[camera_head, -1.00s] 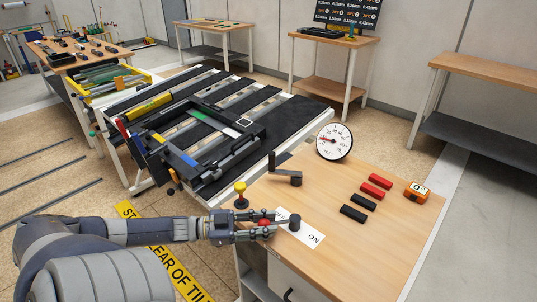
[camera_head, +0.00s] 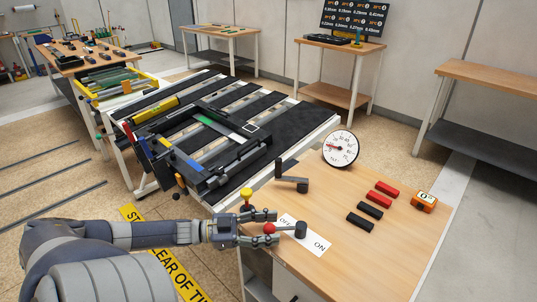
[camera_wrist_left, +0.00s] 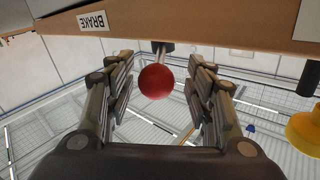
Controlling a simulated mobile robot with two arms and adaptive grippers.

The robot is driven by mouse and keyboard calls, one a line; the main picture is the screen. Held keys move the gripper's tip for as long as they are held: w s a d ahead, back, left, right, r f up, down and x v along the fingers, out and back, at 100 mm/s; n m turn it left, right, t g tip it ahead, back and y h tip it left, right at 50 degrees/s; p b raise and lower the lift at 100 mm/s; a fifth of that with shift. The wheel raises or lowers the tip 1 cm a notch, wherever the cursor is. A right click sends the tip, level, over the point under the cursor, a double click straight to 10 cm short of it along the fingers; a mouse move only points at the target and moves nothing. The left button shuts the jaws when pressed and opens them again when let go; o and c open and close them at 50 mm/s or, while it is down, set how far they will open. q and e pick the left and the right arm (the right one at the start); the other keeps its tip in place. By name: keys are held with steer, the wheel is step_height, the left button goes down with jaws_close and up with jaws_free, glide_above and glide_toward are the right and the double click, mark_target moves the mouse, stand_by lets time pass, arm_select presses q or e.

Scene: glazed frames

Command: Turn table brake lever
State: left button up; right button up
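The brake lever has a red ball knob (camera_head: 269,228) and a thin rod running to a black pivot (camera_head: 301,230) beside a white OFF/ON plate (camera_head: 318,243) at the table's front left corner. My left gripper (camera_head: 276,227) is open, with its fingers on either side of the knob. In the left wrist view the red knob (camera_wrist_left: 156,81) sits between the spread fingers of the left gripper (camera_wrist_left: 160,75), with visible gaps on both sides. A BRAKE label (camera_wrist_left: 92,21) is on the table's edge. My right gripper is not in view.
A yellow knob (camera_head: 246,194) stands just behind the left gripper. The wooden table (camera_head: 370,255) carries a black crank (camera_head: 291,184), a round gauge (camera_head: 341,148), red and black blocks (camera_head: 376,198) and an orange counter (camera_head: 424,201). A large slatted machine (camera_head: 225,130) stands behind.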

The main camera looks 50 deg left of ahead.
arm_select(q)
steer(key=shift+d, duration=0.1)
steer(key=shift+s+a+f, duration=0.1)
steer(key=shift+s+a, duration=0.1)
steer(key=shift+s, duration=0.05)
steer(key=v, duration=1.1)
steer(key=shift+s+a, duration=0.15)
steer(key=shift+a, duration=0.05)
